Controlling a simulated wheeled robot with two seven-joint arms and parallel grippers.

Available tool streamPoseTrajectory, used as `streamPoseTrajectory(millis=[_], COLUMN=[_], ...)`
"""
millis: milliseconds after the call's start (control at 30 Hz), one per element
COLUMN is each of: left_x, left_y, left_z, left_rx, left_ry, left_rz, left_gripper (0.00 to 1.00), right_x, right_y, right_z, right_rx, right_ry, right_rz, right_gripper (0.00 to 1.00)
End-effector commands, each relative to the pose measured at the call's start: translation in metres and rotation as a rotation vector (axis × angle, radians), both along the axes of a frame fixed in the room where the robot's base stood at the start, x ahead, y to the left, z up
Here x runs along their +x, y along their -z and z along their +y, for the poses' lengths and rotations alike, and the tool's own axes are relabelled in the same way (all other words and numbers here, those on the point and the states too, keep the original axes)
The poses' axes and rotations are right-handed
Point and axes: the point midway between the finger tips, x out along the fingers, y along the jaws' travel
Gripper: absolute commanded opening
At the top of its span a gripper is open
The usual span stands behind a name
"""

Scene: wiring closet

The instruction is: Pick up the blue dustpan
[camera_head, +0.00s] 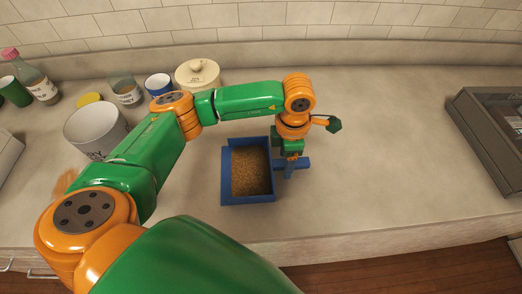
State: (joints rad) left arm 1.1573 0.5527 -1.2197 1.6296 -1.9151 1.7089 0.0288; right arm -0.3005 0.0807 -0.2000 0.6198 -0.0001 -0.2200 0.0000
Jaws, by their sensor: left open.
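The blue dustpan (228,176) lies on the counter near its front edge, with brown granular material in its pan. Its short blue handle (303,163) points to the right. My left arm reaches over the counter from the left, and my left gripper (291,160) points down at the dustpan's handle, close to the pan's right wall. The gripper is open. Its fingertips are small and partly hidden, so I cannot tell whether they touch the handle. My right gripper is not in view.
A large white canister (95,130), a lidded cream jar (198,75), a blue-and-white cup (159,84), a glass jar (126,91) and a bottle (37,82) stand at the back left. A grey tray (480,135) sits at the right. The counter between dustpan and tray is clear.

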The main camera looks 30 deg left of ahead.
Motion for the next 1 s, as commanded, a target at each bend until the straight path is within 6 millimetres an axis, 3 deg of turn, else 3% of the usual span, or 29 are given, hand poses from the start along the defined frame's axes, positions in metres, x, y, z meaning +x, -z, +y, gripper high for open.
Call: streamPoseTrajectory(millis=[200,400,467,833,1000], left_x=[0.000,0.000,0.000,0.000,0.001], left_y=[0.003,0.003,0.003,0.002,-0.007], left_z=[0.000,0.000,0.000,0.000,0.000], left_rx=[-0.001,-0.001,-0.001,-0.001,-0.001], left_ry=[0.000,0.000,0.000,0.000,-0.001], left_rz=[-0.001,-0.001,-0.001,-0.001,-0.006], left_gripper=[0.68,0.14,0.00,0.00,0.00], right_x=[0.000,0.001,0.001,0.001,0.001], right_y=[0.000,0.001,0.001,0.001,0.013], right_z=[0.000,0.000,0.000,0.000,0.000], right_rx=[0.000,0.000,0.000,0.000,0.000], right_ry=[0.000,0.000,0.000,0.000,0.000], right_rz=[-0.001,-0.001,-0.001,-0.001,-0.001], right_gripper=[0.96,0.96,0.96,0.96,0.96])
